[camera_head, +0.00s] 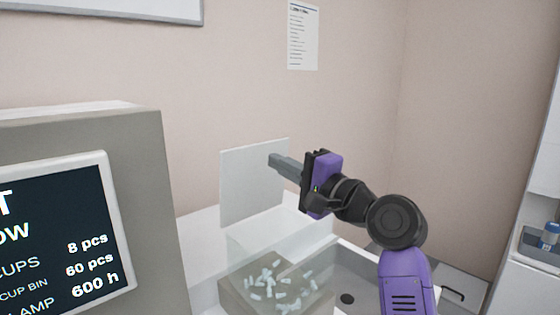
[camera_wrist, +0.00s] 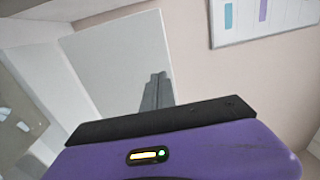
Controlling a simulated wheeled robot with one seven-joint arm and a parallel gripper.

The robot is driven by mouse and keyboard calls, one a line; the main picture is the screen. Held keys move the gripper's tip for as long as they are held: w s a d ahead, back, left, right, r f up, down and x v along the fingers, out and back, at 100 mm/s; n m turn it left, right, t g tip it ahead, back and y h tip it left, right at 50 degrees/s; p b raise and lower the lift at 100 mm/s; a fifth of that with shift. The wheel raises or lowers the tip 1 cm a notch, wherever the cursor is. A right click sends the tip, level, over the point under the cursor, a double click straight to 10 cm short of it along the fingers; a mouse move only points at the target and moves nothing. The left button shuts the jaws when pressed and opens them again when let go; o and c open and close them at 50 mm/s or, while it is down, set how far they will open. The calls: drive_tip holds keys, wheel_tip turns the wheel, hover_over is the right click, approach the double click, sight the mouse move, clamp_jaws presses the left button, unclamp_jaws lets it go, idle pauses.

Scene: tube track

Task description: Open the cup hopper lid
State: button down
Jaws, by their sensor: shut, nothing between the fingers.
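The cup hopper lid (camera_head: 245,185) is a pale flat panel that stands raised, nearly upright, at the back of the hopper. The lid also fills the middle of the wrist view (camera_wrist: 105,65). The hopper (camera_head: 235,297) is a clear-walled box with several small pale cups (camera_head: 275,285) inside, and its top is uncovered. My gripper (camera_head: 272,160) is shut and empty. Its fingertips are in front of the lid's upper right part in the head view. In the wrist view the fingers (camera_wrist: 157,78) overlap the lid's right side; I cannot tell if they touch it.
A grey machine with a dark display (camera_head: 60,240) stands at the left. A sink (camera_head: 375,290) lies right of the hopper. A paper sheet (camera_head: 303,35) hangs on the wall. A shelf unit with a small blue bottle (camera_head: 551,235) stands at the far right.

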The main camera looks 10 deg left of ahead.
drive_tip(key=b+v, duration=0.2)
drive_tip(key=v, duration=0.8)
drive_tip(key=w+d+r+n+t+h, duration=0.1)
drive_tip(key=d+r+t, duration=0.2)
drive_tip(key=d+t, duration=0.15)
drive_tip(key=s+d+f+t+h, duration=0.2)
drive_tip(key=s+d+f+h, duration=0.25)
drive_tip(key=f, duration=0.25)
drive_tip(key=s+d+f+n+t+h, duration=0.1)
drive_tip(key=s+d+f+h, duration=0.2)
drive_tip(key=d+f, duration=0.3)
drive_tip(key=s+d+f+t+h, duration=0.2)
drive_tip(key=s+d+f+h, duration=0.15)
drive_tip(key=f, duration=0.55)
drive_tip(key=s+d+f+n+g+h, duration=0.1)
drive_tip(key=s+f, duration=0.4)
drive_tip(key=s, duration=0.7)
drive_tip(key=s+d+f+n+g+h, duration=0.1)
drive_tip(key=s+f, duration=0.4)
drive_tip(key=s, duration=0.7)
drive_tip(key=s+d+f+n+g+h, duration=0.1)
drive_tip(key=s+f, duration=0.5)
drive_tip(key=s, duration=0.6)
drive_tip(key=d+n+g, duration=0.1)
drive_tip(key=n+g, duration=0.1)
drive_tip(key=g, duration=0.1)
drive_tip(key=shift+s+n+g, duration=0.3)
drive_tip(key=shift+s+g, duration=0.05)
drive_tip(key=shift+s, duration=0.05)
